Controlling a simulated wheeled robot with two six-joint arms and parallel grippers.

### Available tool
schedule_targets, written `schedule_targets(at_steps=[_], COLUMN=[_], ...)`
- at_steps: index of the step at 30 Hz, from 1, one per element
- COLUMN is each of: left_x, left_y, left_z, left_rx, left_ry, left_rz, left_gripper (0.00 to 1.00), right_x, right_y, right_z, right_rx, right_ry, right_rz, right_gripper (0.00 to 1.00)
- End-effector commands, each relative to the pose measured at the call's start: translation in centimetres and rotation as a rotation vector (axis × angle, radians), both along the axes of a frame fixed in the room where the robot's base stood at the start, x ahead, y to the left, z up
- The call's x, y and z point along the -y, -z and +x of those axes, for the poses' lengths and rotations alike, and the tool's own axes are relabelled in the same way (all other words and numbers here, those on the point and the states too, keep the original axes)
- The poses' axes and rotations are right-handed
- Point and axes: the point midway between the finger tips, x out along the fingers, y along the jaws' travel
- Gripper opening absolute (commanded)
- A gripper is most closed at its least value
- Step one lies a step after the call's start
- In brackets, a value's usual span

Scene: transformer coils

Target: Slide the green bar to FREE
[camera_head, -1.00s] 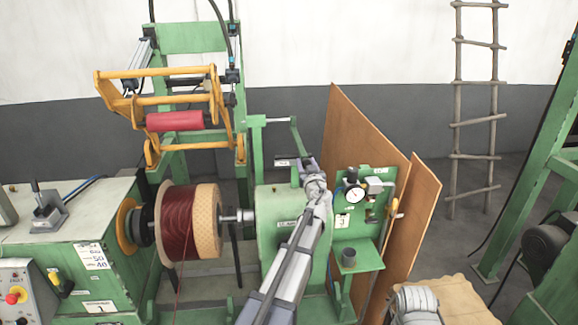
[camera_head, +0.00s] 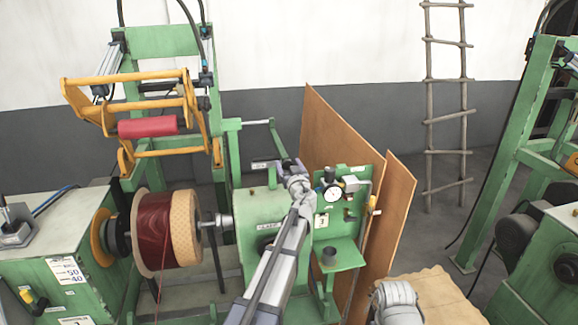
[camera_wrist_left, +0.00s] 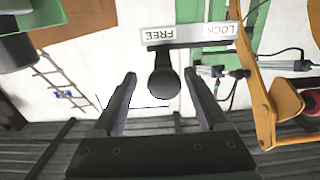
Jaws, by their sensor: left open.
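The green bar (camera_head: 277,138) slants down from a crank at the top of the green tailstock, and its lower end is hidden at my left gripper. In the left wrist view a dark round knob (camera_wrist_left: 163,83) sits between the open fingers of my left gripper (camera_wrist_left: 160,82), apart from both. Behind it is a white label plate (camera_wrist_left: 190,34) reading FREE and LOCK upside down. In the head view my left gripper (camera_head: 285,167) is above the tailstock.
A spool of dark red wire (camera_head: 165,230) is on the spindle to the left. A gauge panel (camera_head: 340,205) and brown boards (camera_head: 335,150) stand to the right of my left arm. A yellow frame with a red roller (camera_head: 147,127) is at upper left.

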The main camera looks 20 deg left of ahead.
Motion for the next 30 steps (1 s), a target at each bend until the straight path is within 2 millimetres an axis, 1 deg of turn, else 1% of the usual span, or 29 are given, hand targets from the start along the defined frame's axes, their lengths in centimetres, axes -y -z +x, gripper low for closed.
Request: schedule_targets(at_steps=[5,8,15,18,21,30], left_x=[0.5,1.1,3.3,4.1,4.4,4.4], left_y=[0.0,0.0,0.0,0.0,0.0,0.0], left_z=[-0.8,-1.8,-5.1,-6.1,-6.5,-6.4], left_rx=[0.000,0.000,0.000,0.000,0.000,0.000], left_ry=[0.000,0.001,0.003,0.002,0.002,0.001], left_rz=[0.000,0.000,0.000,0.000,0.000,0.000], left_gripper=[0.76,0.76,0.76,0.76,0.76,0.76], right_x=[0.0,0.0,0.0,0.0,0.0,0.0], right_y=[0.0,0.0,0.0,0.0,0.0,0.0], right_z=[0.0,0.0,0.0,0.0,0.0,0.0], right_rx=[0.000,0.000,0.000,0.000,0.000,0.000], right_ry=[0.000,0.000,0.000,0.000,0.000,0.000], right_rz=[0.000,0.000,0.000,0.000,0.000,0.000], right_gripper=[0.00,0.00,0.00,0.00,0.00,0.00])
